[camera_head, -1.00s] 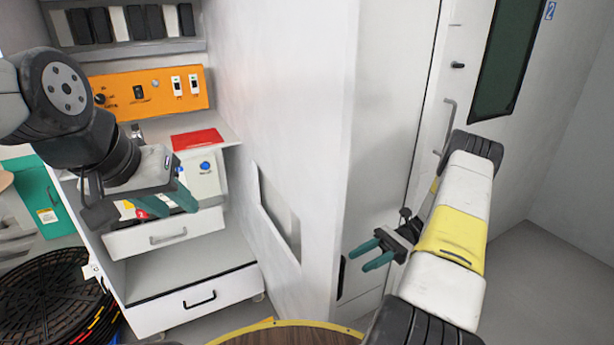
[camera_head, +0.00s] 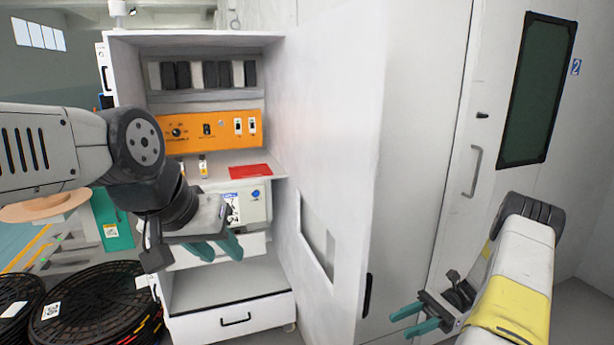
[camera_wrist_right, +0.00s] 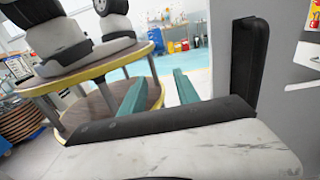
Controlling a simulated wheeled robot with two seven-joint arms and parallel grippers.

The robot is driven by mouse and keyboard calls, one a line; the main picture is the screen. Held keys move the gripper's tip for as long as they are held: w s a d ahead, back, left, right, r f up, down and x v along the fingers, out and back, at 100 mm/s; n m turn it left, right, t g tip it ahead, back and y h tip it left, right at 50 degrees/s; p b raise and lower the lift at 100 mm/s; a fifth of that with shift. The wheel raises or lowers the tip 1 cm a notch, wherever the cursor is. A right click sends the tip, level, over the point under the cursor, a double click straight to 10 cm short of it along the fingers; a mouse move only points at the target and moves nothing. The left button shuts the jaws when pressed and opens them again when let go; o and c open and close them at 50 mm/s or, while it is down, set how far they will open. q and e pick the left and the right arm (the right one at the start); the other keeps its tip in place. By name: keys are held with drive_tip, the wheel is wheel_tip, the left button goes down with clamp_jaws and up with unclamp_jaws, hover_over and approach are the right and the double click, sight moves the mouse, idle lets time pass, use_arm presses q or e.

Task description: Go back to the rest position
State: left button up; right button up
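My left gripper (camera_head: 218,247) has two teal fingers that stand apart with nothing between them. It hangs in front of the open cabinet, over its lower shelf in the picture. My right gripper (camera_head: 413,321) is low in front of the white wall and door, its teal fingers apart and empty. In the right wrist view, its two teal fingers (camera_wrist_right: 158,92) also show a gap with nothing held.
The cabinet has an orange switch panel (camera_head: 211,132), a red sheet (camera_head: 250,171) and a drawer (camera_head: 236,321). Black reels (camera_head: 95,305) are stacked at lower left. A white door with a handle (camera_head: 472,172) is at right.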

drive_tip(key=s+a+r+n+t+h, duration=0.1)
drive_tip(key=a+r+n+h, duration=0.3)
drive_tip(key=r, duration=0.5)
drive_tip(key=s+a+r+n+t+h, duration=0.1)
drive_tip(key=a+r+n+t+h, duration=0.15)
drive_tip(key=r+h, duration=0.5)
drive_tip(key=s+a+r+n+t+h, duration=0.3)
drive_tip(key=s+r+n+t, duration=0.5)
drive_tip(key=r, duration=0.5)
drive_tip(key=shift+s+a+t, duration=0.25)
drive_tip(key=shift+s+t, duration=0.1)
drive_tip(key=shift+t, duration=0.4)
